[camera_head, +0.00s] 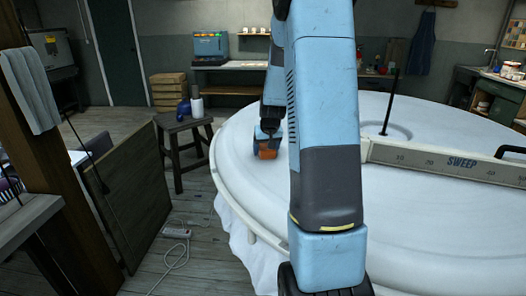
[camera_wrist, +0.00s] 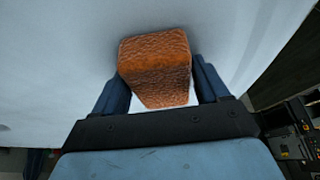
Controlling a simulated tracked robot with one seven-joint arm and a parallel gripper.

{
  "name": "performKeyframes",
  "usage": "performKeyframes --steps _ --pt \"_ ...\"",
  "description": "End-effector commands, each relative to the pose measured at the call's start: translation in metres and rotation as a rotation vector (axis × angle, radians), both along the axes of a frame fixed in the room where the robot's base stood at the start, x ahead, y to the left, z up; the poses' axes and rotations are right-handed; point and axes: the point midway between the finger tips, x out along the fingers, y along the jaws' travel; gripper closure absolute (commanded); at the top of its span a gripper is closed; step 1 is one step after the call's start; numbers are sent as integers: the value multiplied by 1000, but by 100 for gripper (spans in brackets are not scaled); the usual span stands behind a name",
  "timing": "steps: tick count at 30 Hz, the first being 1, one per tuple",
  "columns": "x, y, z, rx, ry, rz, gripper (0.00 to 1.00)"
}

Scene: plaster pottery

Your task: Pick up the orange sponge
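The orange sponge (camera_head: 267,154) is a small, rough-textured block at the left part of the big round white table. In the wrist view the sponge (camera_wrist: 155,65) stands between the two blue fingers of my gripper (camera_wrist: 160,82). The fingers are spread to about its width, one on each side. A pale gap shows beside its lower left edge, and whether both fingers press on it is unclear. I cannot tell whether the sponge touches the table.
The round white table (camera_head: 430,225) carries a long bar marked SWEEP (camera_head: 445,160) and an upright dark rod (camera_head: 390,103) to the right. A dark stool (camera_head: 182,125) with bottles stands left of the table. A wooden post and a leaning panel (camera_head: 125,195) are further left.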

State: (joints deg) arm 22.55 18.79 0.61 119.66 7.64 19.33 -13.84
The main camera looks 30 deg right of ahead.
Motion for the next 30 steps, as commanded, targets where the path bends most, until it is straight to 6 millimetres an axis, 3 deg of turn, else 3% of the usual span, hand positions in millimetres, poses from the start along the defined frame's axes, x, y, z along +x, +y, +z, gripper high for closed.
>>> performKeyframes --steps 10,20,26,30 --pt "0 0 0 0 0 1 59" --pt "0 0 5 -1 -1 1 59" --pt "1 1 35 -2 -4 2 59" --pt "-21 -4 58 -2 -5 -1 59"
